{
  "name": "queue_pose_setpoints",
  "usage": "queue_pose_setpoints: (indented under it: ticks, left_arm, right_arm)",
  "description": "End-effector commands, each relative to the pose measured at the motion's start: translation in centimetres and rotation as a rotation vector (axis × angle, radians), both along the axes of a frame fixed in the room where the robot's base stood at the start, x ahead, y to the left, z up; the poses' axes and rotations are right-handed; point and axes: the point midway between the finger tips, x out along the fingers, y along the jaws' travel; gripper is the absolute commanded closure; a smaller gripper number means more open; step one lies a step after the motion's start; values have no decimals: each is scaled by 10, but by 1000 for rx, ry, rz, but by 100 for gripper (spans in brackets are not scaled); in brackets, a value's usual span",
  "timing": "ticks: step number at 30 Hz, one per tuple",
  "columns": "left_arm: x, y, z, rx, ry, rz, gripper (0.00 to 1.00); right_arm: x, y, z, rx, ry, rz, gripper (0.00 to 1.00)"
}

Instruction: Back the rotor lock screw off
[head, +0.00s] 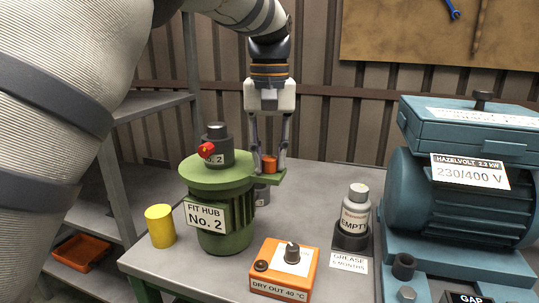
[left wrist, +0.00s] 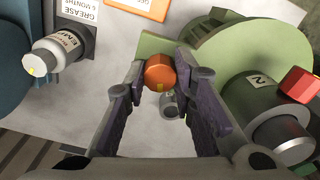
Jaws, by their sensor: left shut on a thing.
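An orange screw head (head: 269,164), which I take for the rotor lock screw, sits at the side tab of the green motor (head: 225,212) marked FIT HUB No. 2. My left gripper (head: 268,170) points straight down and is shut on the orange screw. In the left wrist view the screw (left wrist: 159,72) lies between the two dark fingertips, over the green tab. A dark grey hub (head: 217,150) with a red side screw (head: 206,150) stands on top of the motor. A small grey cylinder (left wrist: 170,103) shows below the tab. My right gripper is not in view.
A yellow cylinder (head: 160,226) stands left of the motor. An orange DRY OUT box (head: 284,268) with a knob is in front. A bottle marked EMPTY (head: 355,209) and a big blue motor (head: 450,190) stand to the right. Free grey bench (head: 315,205) lies between.

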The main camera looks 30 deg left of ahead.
Motion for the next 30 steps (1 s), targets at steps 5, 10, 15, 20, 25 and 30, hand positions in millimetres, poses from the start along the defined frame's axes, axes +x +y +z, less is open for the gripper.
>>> queue_pose_setpoints:
  ticks: [5, 10, 15, 20, 25, 30]
  left_arm:
    - [0, 0, 1, 2, -5, 164, 100]
    - [0, 0, 1, 2, -5, 326, 100]
    - [0, 0, 1, 1, -5, 487, 100]
    - [0, 0, 1, 1, -5, 636, 100]
    - [0, 0, 2, 2, -5, 780, 100]
    - [0, 1, 2, 1, -6, 901, 100]
  right_arm:
    - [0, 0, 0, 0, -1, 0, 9]
    - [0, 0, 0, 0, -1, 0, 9]
    - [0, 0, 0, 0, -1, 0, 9]
    - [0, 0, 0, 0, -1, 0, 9]
    - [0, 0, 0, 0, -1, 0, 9]
    - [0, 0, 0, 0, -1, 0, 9]
